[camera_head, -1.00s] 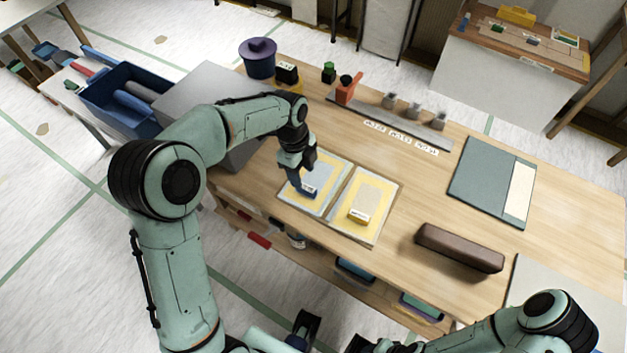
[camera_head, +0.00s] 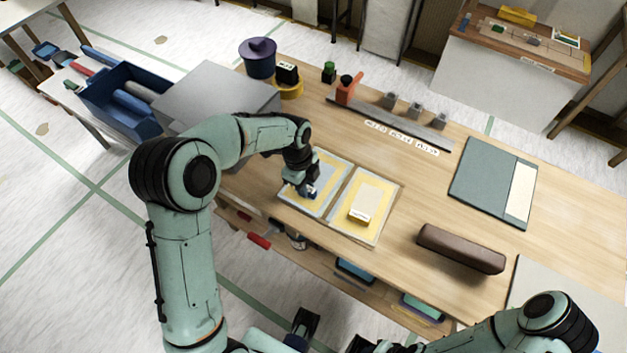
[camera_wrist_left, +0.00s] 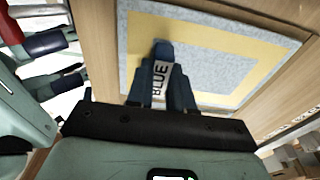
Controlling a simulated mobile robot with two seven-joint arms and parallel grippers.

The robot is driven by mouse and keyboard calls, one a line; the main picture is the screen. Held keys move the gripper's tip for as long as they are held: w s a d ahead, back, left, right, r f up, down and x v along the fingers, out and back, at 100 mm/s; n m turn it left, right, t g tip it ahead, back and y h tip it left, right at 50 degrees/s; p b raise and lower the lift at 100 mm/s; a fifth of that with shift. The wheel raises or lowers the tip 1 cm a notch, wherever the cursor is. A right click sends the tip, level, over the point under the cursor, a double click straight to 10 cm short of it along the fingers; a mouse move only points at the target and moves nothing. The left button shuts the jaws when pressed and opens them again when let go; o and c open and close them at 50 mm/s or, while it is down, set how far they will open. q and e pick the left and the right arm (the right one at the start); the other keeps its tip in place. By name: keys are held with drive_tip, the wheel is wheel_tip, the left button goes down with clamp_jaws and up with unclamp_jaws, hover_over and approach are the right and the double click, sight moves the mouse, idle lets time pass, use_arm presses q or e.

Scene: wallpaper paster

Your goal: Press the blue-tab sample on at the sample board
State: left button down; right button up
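The blue-tab sample (camera_wrist_left: 234,68) is a grey-blue speckled sheet with a yellow band, lying on the left of two boards. Its blue tab (camera_wrist_left: 162,50) has a white label reading BLUE. In the head view the tab (camera_head: 312,192) is partly hidden by my left gripper (camera_head: 303,185). My left gripper points down, its dark fingers (camera_wrist_left: 160,88) close against both sides of the tab, with no clear gap. Beside it lies a similar sheet (camera_head: 377,193) with a yellow tab (camera_head: 359,215). My right arm is at the lower right; its finger state is unclear.
A brown padded bar (camera_head: 460,249) lies right of the boards. A grey-green folder (camera_head: 485,178) and a grey rail (camera_head: 390,125) with small holders are farther back. A grey box (camera_head: 222,93) and a purple-lidded pot (camera_head: 259,58) stand behind my left arm. Bare wood surrounds the boards.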

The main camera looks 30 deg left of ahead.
use_arm(q)
drive_tip(key=shift+r, duration=0.1)
wheel_tip(320, 180, up, 20)
drive_tip(key=p, duration=0.2)
drive_tip(key=shift+p, duration=0.3)
